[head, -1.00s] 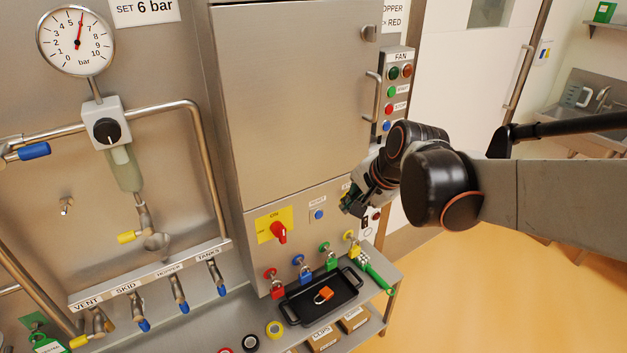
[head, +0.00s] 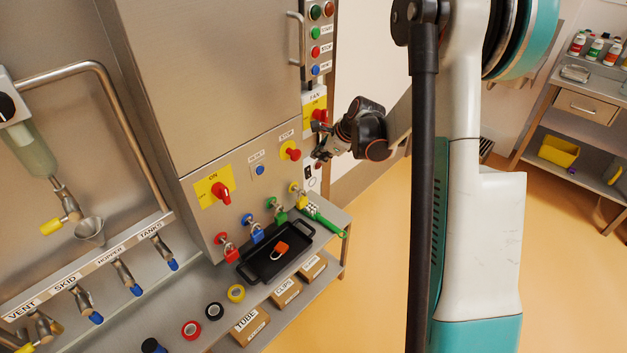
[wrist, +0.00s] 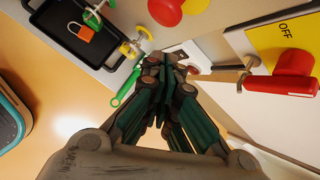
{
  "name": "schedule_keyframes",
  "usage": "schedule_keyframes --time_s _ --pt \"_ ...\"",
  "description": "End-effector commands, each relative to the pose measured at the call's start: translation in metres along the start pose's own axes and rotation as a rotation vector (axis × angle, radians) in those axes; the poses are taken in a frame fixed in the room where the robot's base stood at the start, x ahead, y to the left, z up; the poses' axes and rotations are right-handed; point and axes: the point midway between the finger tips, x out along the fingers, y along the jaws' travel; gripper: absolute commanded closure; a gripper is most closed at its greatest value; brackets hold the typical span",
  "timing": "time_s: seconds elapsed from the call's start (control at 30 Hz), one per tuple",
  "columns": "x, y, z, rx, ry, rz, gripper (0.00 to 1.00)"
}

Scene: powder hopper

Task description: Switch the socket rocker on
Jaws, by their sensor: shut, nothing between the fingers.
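My gripper (head: 322,158) is shut and empty at the right end of the cabinet front, right of the red stop button (head: 290,151). In the wrist view its fingertips (wrist: 170,62) meet in front of a white socket plate (wrist: 190,49), partly hidden behind them. I cannot tell whether they touch it. In the head view the socket (head: 312,183) shows just below the gripper. The rocker itself is too small and covered to tell its position. A small red part (wrist: 192,70) shows beside the fingertips.
The red fan switch handle (wrist: 295,72) on its yellow plate is close right of the fingers in the wrist view. Below are several padlocks, a black tray (head: 262,268) with an orange padlock (head: 281,248), and a green-handled brush (head: 330,224). Orange floor is open at right.

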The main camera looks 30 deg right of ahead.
Motion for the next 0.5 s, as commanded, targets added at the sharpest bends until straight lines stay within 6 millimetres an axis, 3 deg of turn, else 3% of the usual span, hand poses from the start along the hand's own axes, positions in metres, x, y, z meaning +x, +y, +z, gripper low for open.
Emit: schedule_keyframes --time_s 0.03,0.3,0.5 --pt "0.013 -0.006 -0.015 0.06 -0.002 -0.002 1.0" --pt "0.066 -0.025 -0.081 0.366 -0.023 -0.005 1.0" --pt "0.088 -0.028 -0.111 0.503 -0.033 -0.004 1.0"
